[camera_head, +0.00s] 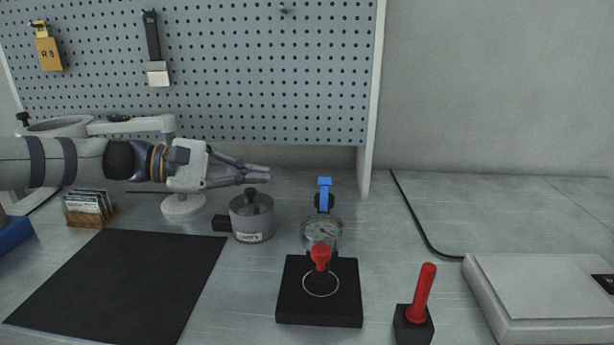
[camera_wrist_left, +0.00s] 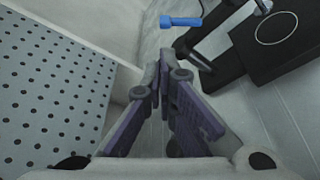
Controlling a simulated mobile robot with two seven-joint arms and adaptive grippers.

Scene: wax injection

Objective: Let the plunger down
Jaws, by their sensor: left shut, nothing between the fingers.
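A dial gauge (camera_head: 322,232) stands on a black base (camera_head: 300,311) right of centre in the head view. A blue lever (camera_head: 324,189) sits at its top, and a red knob (camera_head: 320,256) is in front, low over a thin ring (camera_head: 321,292) on the base. The gauge's plunger itself is too small to tell. My left gripper (camera_head: 266,173) is shut and empty, left of the blue lever and apart from it, above the grey pot. In the left wrist view, its fingertips (camera_wrist_left: 163,65) meet below the blue lever (camera_wrist_left: 181,21). My right gripper is not seen.
A lidded grey pot (camera_head: 252,222) stands under my left gripper. A red-handled tool in a black block (camera_head: 412,327) is at front right, beside a pale flat device (camera_head: 530,300). A black mat (camera_head: 120,285) lies left. A pegboard (camera_head: 250,70) stands behind.

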